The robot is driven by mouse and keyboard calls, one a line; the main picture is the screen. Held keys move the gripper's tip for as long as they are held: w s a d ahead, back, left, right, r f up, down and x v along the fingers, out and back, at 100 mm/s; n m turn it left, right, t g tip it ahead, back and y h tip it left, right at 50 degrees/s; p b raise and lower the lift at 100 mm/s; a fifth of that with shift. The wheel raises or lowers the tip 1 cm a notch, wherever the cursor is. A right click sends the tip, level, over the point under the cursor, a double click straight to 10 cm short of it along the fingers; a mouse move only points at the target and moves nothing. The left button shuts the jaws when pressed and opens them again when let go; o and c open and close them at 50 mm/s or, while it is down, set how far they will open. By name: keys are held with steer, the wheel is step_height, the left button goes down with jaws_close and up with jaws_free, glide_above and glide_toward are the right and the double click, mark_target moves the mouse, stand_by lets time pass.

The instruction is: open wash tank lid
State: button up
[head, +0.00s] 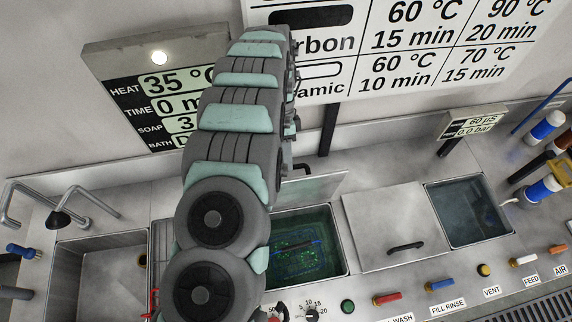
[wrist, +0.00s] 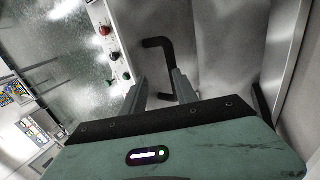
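The wash tank (head: 342,262) is at the middle of the bench in the head view, with greenish liquid and a dark basket-like load showing inside. A grey lid (head: 325,189) with a black handle (head: 297,168) is tilted up behind the opening. My arm covers the left part of the tank and hides my gripper in the head view. In the wrist view, my gripper (wrist: 160,76) has its two fingers apart. A bent black handle (wrist: 158,43) on a grey surface lies at the fingertips, close to the right finger. I cannot tell whether they touch.
A second, flat lid (head: 380,222) with a black handle (head: 405,247) lies right of the tank, beside an open water-filled tank (head: 468,212). A sink (head: 100,275) with taps is at the left. Knobs and valves line the front edge. Signs stand behind.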

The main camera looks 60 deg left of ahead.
step_height(320, 180, up, 14)
steer(key=p, duration=0.8)
steer(key=shift+r, duration=0.25)
steer(key=shift+d, duration=0.1)
